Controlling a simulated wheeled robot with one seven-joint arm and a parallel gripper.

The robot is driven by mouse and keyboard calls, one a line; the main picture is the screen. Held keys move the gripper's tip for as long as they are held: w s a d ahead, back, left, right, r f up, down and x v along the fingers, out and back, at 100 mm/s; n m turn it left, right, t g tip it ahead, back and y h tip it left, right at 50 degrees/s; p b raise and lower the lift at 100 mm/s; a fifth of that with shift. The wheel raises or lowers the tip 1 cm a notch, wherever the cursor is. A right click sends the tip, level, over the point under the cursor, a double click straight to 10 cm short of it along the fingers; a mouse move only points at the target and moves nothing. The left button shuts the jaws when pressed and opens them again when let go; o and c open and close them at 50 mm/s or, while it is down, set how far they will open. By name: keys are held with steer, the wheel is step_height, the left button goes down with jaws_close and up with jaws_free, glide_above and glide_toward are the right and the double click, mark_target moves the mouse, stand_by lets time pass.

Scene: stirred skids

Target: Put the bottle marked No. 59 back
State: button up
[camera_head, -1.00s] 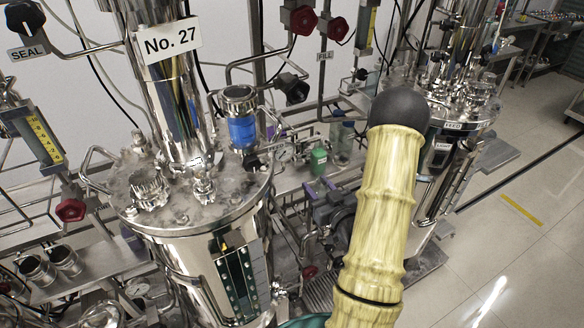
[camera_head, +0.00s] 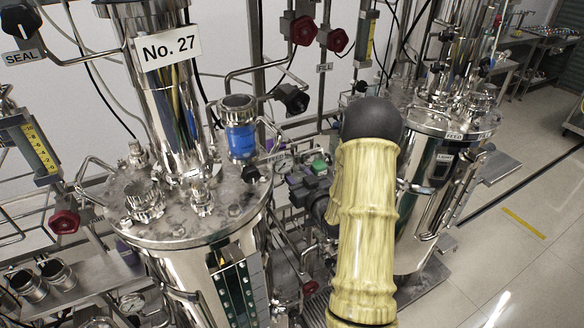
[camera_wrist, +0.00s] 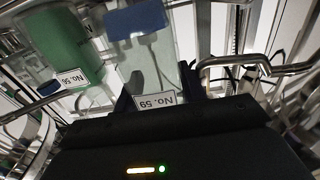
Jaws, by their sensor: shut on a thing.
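The bottle marked No. 59 (camera_wrist: 148,58) is pale and clear with a blue cap, shown upside down in the wrist view. Its white label faces my gripper (camera_wrist: 160,86). The dark fingers are shut around the label end of the bottle. A green bottle marked No. 56 (camera_wrist: 58,45) stands beside it on the left, apart from the fingers. In the head view a green bottle (camera_head: 320,166) shows just left of my arm. My arm hides my gripper and No. 59 there.
A steel vessel marked No. 27 (camera_head: 190,225) stands at left, with a blue-banded port (camera_head: 240,138) on its lid. Another vessel (camera_head: 425,200) stands right of my arm. A bent metal pipe (camera_wrist: 235,62) runs close to the gripper. Open floor (camera_head: 530,230) lies at right.

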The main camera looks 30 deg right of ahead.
steer(key=shift+w, duration=0.3)
steer(key=shift+d, duration=0.15)
steer(key=w+p, duration=0.1)
steer(key=w, duration=0.1)
steer(key=shift+w+r, duration=0.15)
steer(key=shift+w, duration=0.2)
steer(key=shift+w+f, duration=0.5)
steer(key=shift+f, duration=0.45)
steer(key=shift+s, duration=0.2)
